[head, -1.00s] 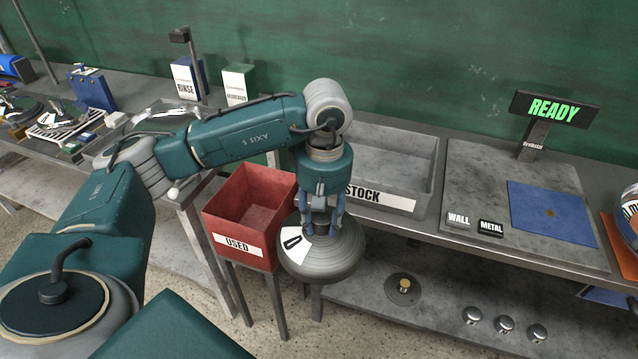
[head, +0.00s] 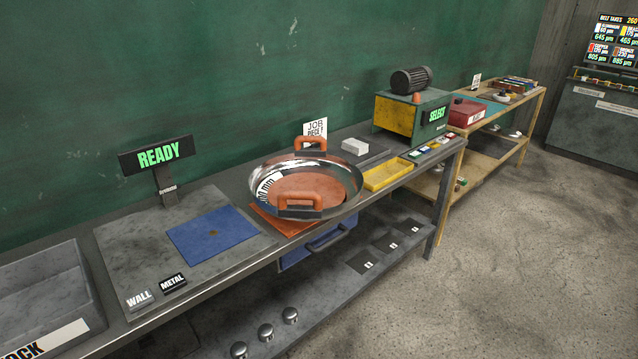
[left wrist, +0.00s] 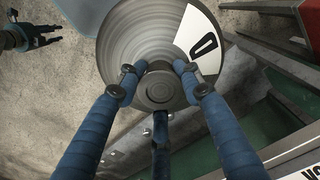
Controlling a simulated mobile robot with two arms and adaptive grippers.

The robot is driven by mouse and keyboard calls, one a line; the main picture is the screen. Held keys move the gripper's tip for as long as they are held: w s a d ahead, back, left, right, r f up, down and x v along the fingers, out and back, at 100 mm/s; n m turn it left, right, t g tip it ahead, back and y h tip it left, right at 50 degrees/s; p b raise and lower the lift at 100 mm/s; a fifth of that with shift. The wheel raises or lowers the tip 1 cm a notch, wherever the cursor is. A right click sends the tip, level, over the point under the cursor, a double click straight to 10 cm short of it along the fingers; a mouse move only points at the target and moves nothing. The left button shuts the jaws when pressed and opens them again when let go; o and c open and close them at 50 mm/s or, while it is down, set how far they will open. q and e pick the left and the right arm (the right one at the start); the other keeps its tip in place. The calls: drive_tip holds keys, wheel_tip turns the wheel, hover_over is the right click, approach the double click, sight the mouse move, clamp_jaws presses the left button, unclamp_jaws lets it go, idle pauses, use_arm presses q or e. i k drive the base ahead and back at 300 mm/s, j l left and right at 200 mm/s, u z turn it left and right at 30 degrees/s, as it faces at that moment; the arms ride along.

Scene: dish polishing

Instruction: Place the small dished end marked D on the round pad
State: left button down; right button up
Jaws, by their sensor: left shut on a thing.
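The dished end marked D (left wrist: 130,35) is a grey ridged metal disc with a black D on a white patch, in the left wrist view. My left gripper (left wrist: 160,82) has its blue fingers shut around the disc's central hub. Neither shows in the head view. My right gripper (left wrist: 35,38) is at the upper left of the left wrist view, apart from the disc, with its dark fingers spread and empty. In the head view a shiny dish with orange handles (head: 345,172) has a round orange-brown area (head: 308,190) in its bottom; I cannot tell whether this is the round pad.
A blue square mat (head: 195,245) lies on a grey plate by the READY sign (head: 158,158). WALL (head: 140,299) and METAL (head: 173,283) blocks sit at its front edge. A grey stock tray (head: 75,268) is at left, a yellow tray (head: 388,173) right of the dish.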

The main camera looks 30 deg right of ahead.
sight(300, 189)
drive_tip(key=l, duration=0.45)
drive_tip(key=i+l+z, duration=0.15)
drive_tip(key=l, duration=0.75)
drive_tip(key=i+l+z, duration=0.15)
drive_tip(key=l, duration=0.3)
drive_tip(key=i+l, duration=0.1)
drive_tip(key=l, duration=0.35)
drive_tip(key=z, duration=0.05)
